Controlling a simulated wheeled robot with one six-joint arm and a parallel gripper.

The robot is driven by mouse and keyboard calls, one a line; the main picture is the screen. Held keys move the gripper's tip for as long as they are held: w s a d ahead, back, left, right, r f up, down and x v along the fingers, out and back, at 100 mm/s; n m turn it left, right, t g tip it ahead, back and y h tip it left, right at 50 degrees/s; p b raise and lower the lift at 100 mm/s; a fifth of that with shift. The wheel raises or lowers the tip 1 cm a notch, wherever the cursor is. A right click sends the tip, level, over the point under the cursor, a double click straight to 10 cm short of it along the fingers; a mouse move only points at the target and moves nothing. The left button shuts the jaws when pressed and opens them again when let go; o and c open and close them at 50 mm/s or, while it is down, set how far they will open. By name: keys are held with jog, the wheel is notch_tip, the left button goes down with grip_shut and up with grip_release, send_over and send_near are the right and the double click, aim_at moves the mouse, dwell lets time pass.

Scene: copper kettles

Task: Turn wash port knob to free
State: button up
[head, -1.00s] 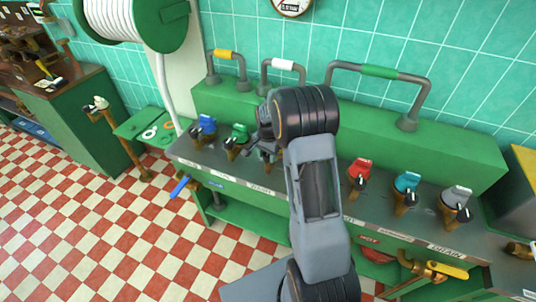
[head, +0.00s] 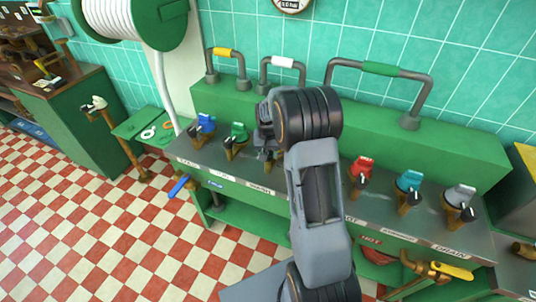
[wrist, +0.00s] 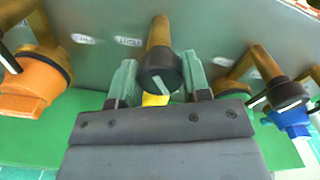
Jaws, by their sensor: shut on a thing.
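The wash port knob (wrist: 155,99) is yellow with a black collar on a brass stem, and it sits between my gripper's fingers in the wrist view. A pale line shows at a slant on the black collar. My gripper (wrist: 157,74) is shut on this knob, one finger on each side. In the head view my gripper (head: 267,140) is at the bench above a white label that seems to read wash (head: 262,190). My own arm and gripper hide the knob there.
A blue knob (head: 206,123) and a green knob (head: 238,132) stand close on the left. Red (head: 362,167), teal (head: 409,181) and grey (head: 461,195) knobs stand on the right. An orange knob (wrist: 28,88) neighbours in the wrist view. Pipe handles rise behind.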

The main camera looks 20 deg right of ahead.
aim_at(268, 152)
jog(key=shift+n, duration=1.3)
jog(key=o, duration=0.9)
notch_tip(268, 152, up, 14)
jog(key=shift+f+b, duration=0.1)
jog(key=shift+b, duration=0.35)
